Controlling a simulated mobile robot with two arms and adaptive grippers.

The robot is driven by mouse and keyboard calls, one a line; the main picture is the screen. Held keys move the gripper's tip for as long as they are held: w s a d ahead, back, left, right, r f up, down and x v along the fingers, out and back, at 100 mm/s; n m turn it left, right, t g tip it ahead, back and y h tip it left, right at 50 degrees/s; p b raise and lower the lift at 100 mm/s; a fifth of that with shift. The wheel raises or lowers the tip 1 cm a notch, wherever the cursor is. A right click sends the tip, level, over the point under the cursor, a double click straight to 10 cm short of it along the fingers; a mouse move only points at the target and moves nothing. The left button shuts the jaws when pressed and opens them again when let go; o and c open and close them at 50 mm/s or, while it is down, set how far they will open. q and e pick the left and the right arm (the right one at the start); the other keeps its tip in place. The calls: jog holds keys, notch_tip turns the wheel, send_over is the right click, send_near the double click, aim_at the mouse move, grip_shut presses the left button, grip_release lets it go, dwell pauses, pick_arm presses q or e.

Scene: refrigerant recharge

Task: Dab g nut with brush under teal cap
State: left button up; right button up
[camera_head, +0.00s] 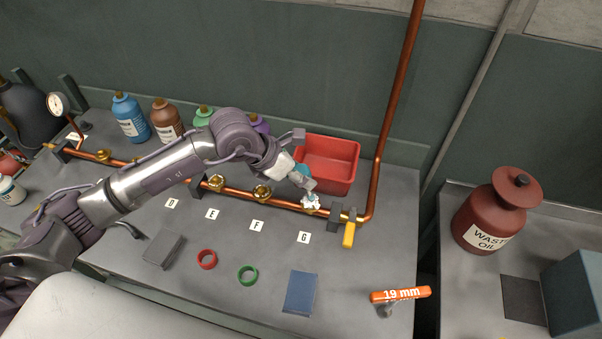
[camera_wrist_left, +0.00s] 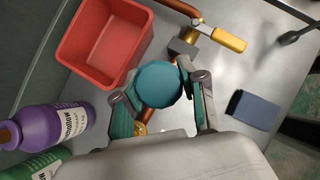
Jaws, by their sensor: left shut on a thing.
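My left gripper (camera_head: 303,184) is shut on the teal cap (camera_head: 302,171), over the copper pipe beside label G (camera_head: 304,238). In the left wrist view the round teal top (camera_wrist_left: 160,83) sits between the two fingers (camera_wrist_left: 165,108). A white, foam-like patch (camera_head: 311,203) shows just below the gripper at the G nut, with a bit of brass (camera_head: 312,211) under it. The brush below the cap is not clearly seen, so I cannot tell whether it touches the nut. My right gripper is not in view.
A red bin (camera_head: 345,165) stands close behind the gripper. A yellow-handled valve (camera_head: 349,234) is just right of G. Bottles stand behind my arm, including a blue one (camera_head: 130,118).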

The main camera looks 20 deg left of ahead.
pick_arm(q)
jog(key=shift+f, duration=0.1)
jog(key=shift+r+p, duration=0.45)
jog(key=shift+r, duration=0.35)
jog(key=shift+r+p, duration=1.25)
jog(key=shift+r, duration=1.55)
jog(key=shift+f, duration=0.1)
